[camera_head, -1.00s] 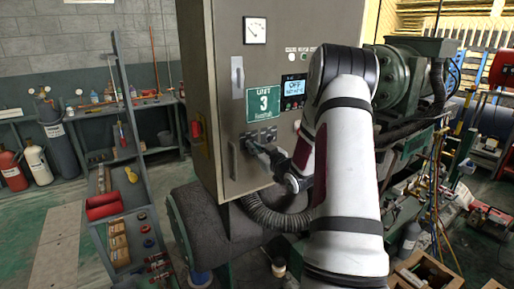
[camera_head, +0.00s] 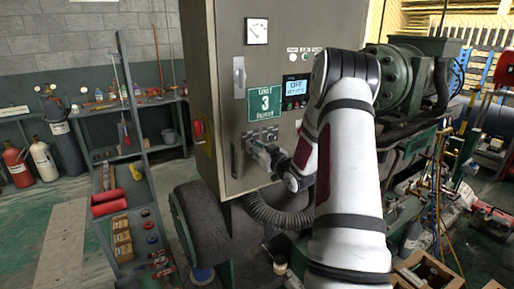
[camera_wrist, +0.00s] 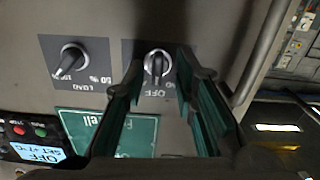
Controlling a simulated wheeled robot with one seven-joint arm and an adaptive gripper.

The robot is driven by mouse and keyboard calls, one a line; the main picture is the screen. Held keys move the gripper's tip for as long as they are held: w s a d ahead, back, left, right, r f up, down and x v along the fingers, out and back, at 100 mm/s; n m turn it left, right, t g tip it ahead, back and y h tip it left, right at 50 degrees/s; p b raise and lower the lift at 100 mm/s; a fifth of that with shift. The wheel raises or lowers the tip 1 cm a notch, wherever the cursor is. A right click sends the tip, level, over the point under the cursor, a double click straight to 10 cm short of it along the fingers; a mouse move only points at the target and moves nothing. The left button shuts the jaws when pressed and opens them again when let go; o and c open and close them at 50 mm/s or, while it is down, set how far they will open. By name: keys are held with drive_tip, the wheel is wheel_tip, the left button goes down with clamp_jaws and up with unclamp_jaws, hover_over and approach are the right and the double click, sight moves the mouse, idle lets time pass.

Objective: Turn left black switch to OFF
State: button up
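The left black switch (camera_wrist: 157,66) is a rotary knob on a grey plate, on the right in the upside-down wrist view. Its handle stands nearly upright in that picture, with the OFF lettering just below it. A second label beside OFF is partly hidden by a finger. My gripper (camera_wrist: 158,68) is open, its two green-padded fingers on either side of this knob; I cannot tell whether they touch it. In the head view my gripper (camera_head: 255,147) is at the cabinet's switch plates and hides the knob. The cabinet display (camera_head: 295,87) reads OFF.
A second black knob (camera_wrist: 72,60), marked LOAD, 50% and 100%, sits beside it. The grey cabinet (camera_head: 228,108) carries a green UNIT 3 sign (camera_head: 264,103) and a door handle (camera_head: 239,77). A corrugated hose (camera_head: 265,212) runs below the cabinet.

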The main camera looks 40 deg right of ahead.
drive_tip(key=shift+s, duration=0.1)
drive_tip(key=p+v, duration=0.2)
drive_tip(key=v, duration=0.7)
drive_tip(key=shift+p, duration=0.3)
idle(0.4)
